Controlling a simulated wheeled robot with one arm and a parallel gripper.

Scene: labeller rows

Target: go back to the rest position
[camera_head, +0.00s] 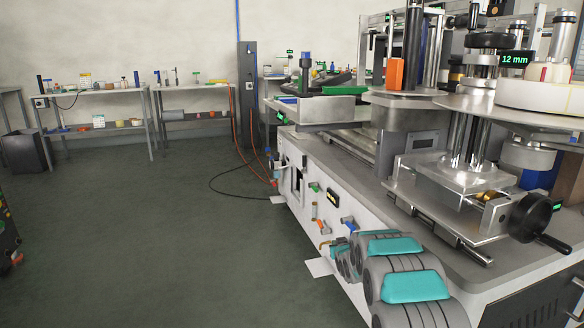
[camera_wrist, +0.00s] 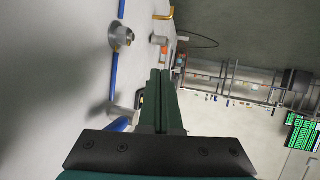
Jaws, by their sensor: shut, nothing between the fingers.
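My gripper (camera_wrist: 160,73) shows in the wrist view as two dark green fingers side by side, shut with nothing between them. It points along the white side panel (camera_wrist: 55,70) of the machine, which fills the left of that view. The fingertips look clear of the fittings there. In the head view my grey and teal arm reaches low along the machine's front at the lower right; the gripper itself cannot be made out there.
The labelling machine (camera_head: 358,158) stands at the right, with a black handwheel (camera_head: 533,217) jutting out near my arm. A metal knob (camera_wrist: 121,36) sticks out of the panel. Workbenches (camera_head: 97,92) line the back wall, beside a dark bin (camera_head: 25,151). Open floor (camera_head: 150,240) lies left; a cable (camera_head: 225,190) crosses it.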

